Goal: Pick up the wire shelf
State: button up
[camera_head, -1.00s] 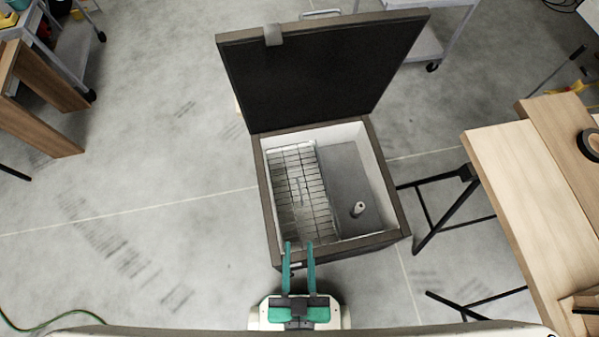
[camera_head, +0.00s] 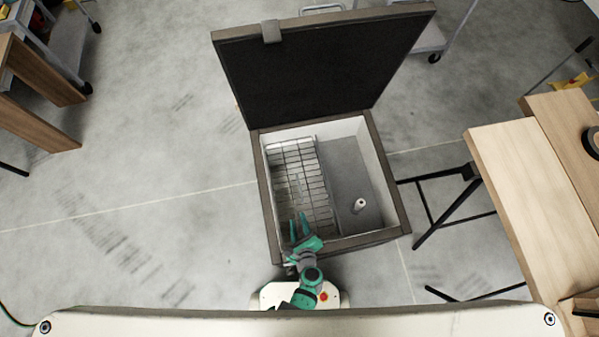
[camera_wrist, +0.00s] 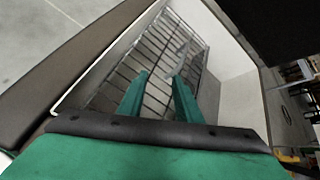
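The wire shelf (camera_head: 303,172) is a pale metal grid inside the left half of an open box (camera_head: 262,190) with a dark rim and white inner walls. In the wrist view the wire shelf (camera_wrist: 160,57) lies beyond my fingertips. My gripper (camera_head: 299,222) is over the near left part of the box, at the near end of the shelf. Its two green fingers (camera_wrist: 158,85) are apart with nothing visible between them but the grid behind. I cannot tell whether a fingertip touches the wires.
The box's dark lid (camera_head: 315,70) stands open at the back. A small white cylinder (camera_head: 359,205) is on the grey raised floor in the right half. A wooden table (camera_head: 530,190) with black legs stands to the right.

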aim_at(300, 187)
jog(key=w+d+m, duration=0.1)
jog(key=w+m, duration=0.1)
jog(key=w+m+t, duration=0.1)
jog(key=w+m, duration=0.1)
jog(key=w+d+m+t, duration=0.1)
jog(key=w, duration=0.1)
jog(key=shift+d+f+m+y, duration=0.2)
jog(key=shift+d+m+y, duration=0.1)
jog(key=shift+d+m, duration=0.1)
jog(key=shift+w, duration=0.4)
jog(key=shift+x, duration=5.2)
jog(key=shift+r, duration=0.15)
grip_shut()
